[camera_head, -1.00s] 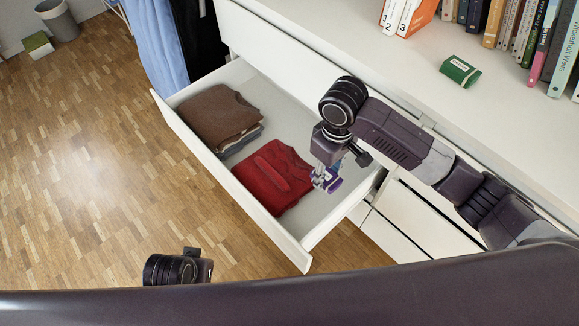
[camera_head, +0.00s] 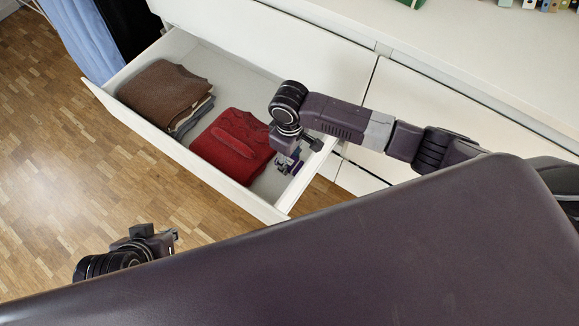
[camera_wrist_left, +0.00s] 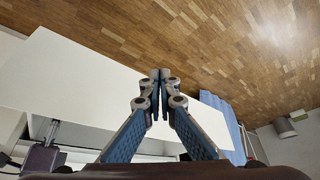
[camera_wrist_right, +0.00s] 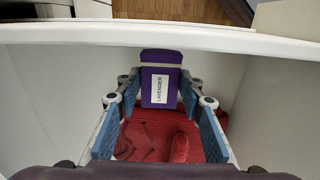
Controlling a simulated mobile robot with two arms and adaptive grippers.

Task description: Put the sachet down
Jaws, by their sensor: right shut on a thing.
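A purple sachet (camera_wrist_right: 160,62) with a white "LAVENDER" label is between the fingers of my right gripper (camera_wrist_right: 160,92), which is shut on it. In the head view the right gripper (camera_head: 289,164) is over the right end of the open drawer (camera_head: 192,163), beside the folded red sweater (camera_head: 232,144); the sachet shows only as a small purple patch there. Whether the sachet touches the drawer floor I cannot tell. My left gripper (camera_wrist_left: 160,76) is shut and empty, out over the wooden floor in front of the drawer.
A folded brown sweater (camera_head: 165,90) lies on other folded clothes in the drawer's left part. Bare drawer floor shows behind and to the right of the red sweater. The white dresser top (camera_head: 430,40) is above. Blue cloth (camera_head: 88,38) hangs at the far left.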

